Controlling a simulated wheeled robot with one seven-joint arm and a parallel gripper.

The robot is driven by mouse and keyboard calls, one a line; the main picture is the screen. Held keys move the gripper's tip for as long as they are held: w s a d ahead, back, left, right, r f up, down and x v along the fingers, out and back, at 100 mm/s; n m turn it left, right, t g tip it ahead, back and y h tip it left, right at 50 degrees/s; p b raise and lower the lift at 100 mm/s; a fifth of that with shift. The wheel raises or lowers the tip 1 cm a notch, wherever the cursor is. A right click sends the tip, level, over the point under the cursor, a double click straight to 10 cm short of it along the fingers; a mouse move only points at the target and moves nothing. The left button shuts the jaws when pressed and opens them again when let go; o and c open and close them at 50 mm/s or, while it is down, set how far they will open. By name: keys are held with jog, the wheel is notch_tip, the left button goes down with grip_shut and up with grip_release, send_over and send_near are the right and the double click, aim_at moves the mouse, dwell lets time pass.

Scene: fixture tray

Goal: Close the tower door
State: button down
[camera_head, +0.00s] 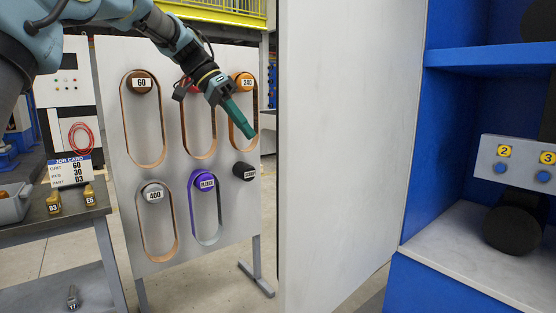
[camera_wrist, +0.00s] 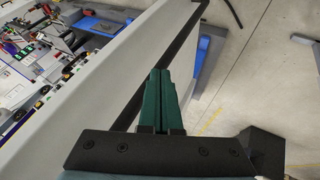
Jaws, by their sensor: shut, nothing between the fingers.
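The tower door (camera_head: 345,140) is a large, plain light-grey panel. It stands open, edge toward the left, beside the blue tower (camera_head: 412,210). My gripper (camera_head: 248,132), with green fingers, is left of the door's free edge in the head view, pointing down and right. The fingers are shut with nothing between them. In the wrist view the fingers (camera_wrist: 160,85) appear in front of a pale panel with a dark edge strip (camera_wrist: 165,52), perhaps the door. I cannot tell whether they touch it.
A grey board (camera_head: 112,130) with belt loops stands behind my arm. A workbench (camera_head: 60,232) with a job card (camera_head: 72,170) is at the left. The tower holds a control box (camera_head: 515,165) with numbered buttons. Bare floor shows between board and door.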

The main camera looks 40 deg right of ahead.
aim_at(279, 160)
jog(key=s+d+f+p, duration=0.2)
jog(key=s+d+f, duration=0.1)
jog(key=s+f, duration=0.3)
jog(key=shift+s+f+p, duration=0.3)
jog(key=shift+s+p, duration=0.05)
jog(key=shift+s, duration=0.55)
jog(key=shift+d, duration=0.15)
